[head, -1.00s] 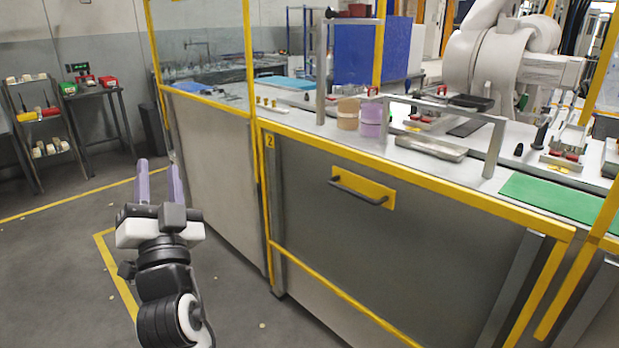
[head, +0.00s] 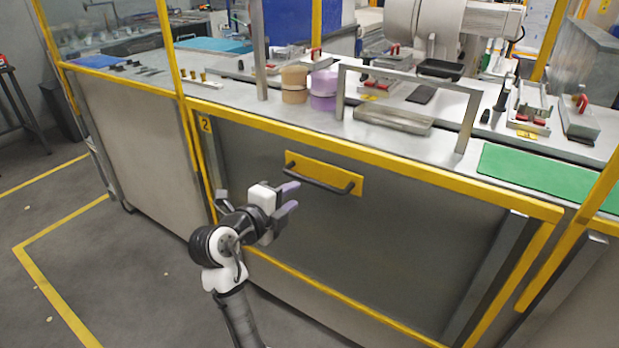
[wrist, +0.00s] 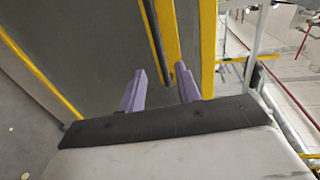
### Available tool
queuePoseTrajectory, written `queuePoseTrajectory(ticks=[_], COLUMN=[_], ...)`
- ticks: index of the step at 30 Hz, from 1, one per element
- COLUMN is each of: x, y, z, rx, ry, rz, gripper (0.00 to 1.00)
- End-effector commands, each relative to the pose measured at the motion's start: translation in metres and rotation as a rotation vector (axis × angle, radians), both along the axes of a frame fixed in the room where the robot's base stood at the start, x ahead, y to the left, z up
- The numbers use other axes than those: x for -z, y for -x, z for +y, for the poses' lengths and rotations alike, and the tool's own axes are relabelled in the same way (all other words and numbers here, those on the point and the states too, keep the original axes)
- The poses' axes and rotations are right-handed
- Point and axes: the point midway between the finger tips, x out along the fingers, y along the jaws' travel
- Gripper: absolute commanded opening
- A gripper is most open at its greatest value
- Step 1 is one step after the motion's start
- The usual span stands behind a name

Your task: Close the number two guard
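The number two guard (head: 270,160) is a grey panel in a yellow frame, with a yellow number 2 label (head: 204,125) at its upper left. A dark bar handle (head: 318,179) sits on a yellow plate (head: 345,182) near its top edge. My gripper (head: 290,197) is in front of the panel, a little below and left of the handle, with its purple fingers apart and nothing between them. In the wrist view the open fingers (wrist: 160,88) face the grey panel (wrist: 100,50), and a dark bar beside a yellow strip (wrist: 166,35) lies ahead of them.
Above the guard, a bench holds a metal tray (head: 395,120), a tan round container (head: 294,86), a purple one (head: 324,88) and a green mat (head: 545,178). A grey frame (head: 408,76) rises from the bench. Open floor (head: 110,280) lies at left.

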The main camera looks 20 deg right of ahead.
Motion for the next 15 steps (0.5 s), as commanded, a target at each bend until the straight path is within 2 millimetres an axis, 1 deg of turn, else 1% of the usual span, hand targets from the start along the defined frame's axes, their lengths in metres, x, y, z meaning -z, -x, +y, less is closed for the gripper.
queuePoseTrajectory(ticks=[1,6,12,15], x=[0.0,0.007,0.014,0.017], y=[-0.006,-0.029,-0.05,-0.057], z=[-0.01,-0.039,-0.065,-0.073], rx=[0.004,0.004,0.0,-0.001], ry=[0.0,0.0,0.001,0.001], rz=[0.003,0.003,0.002,0.001], gripper=[0.33,0.33,0.33,0.33])
